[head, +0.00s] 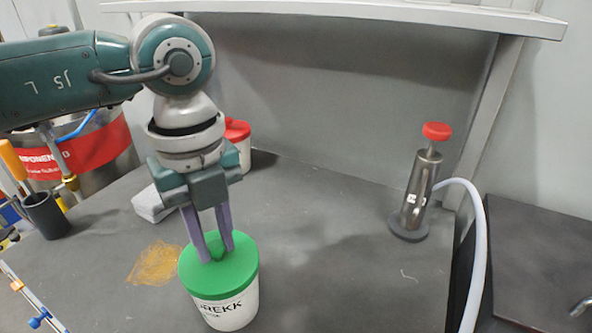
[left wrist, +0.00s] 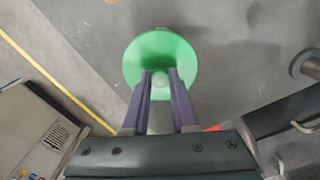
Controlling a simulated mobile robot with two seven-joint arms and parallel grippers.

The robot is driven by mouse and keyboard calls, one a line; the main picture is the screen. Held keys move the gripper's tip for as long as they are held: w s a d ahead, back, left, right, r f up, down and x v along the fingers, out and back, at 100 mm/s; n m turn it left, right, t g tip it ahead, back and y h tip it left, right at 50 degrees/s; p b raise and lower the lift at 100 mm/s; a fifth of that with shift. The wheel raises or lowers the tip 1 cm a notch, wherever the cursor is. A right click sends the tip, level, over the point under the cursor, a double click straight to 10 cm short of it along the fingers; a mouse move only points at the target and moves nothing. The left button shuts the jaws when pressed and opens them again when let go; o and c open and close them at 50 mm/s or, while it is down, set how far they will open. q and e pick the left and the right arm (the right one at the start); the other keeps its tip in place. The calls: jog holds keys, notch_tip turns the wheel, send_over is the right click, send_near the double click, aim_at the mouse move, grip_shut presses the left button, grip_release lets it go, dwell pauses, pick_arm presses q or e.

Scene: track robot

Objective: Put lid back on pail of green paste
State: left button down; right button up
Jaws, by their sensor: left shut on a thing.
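A white pail (head: 228,312) with black lettering stands upright near the front of the grey table. The round green lid (head: 238,268) lies level over its mouth; I cannot tell whether it is fully pressed down. My left gripper (head: 217,257) points down from above, its two purple-grey fingers shut on the lid's small green knob. In the left wrist view the lid (left wrist: 160,48) shows as a green disc beyond the fingertips, and the pail is hidden beneath it. The paste is not visible. My right gripper is not in view.
A red-lidded pail (head: 238,131) stands behind my left wrist, near a pale block (head: 152,205). A black cup of tools (head: 45,216) is at left, an orange-brown stain (head: 155,264) beside the pail. A red-knobbed metal device (head: 420,190) stands right. The table's middle is clear.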

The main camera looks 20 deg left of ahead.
pick_arm(q)
jog(key=shift+c, duration=0.7)
grip_release()
jog(key=shift+r, duration=0.1)
jog(key=shift+r+p, duration=3.25)
jog(key=shift+r, duration=0.2)
grip_shut()
jog(key=shift+f, duration=0.25)
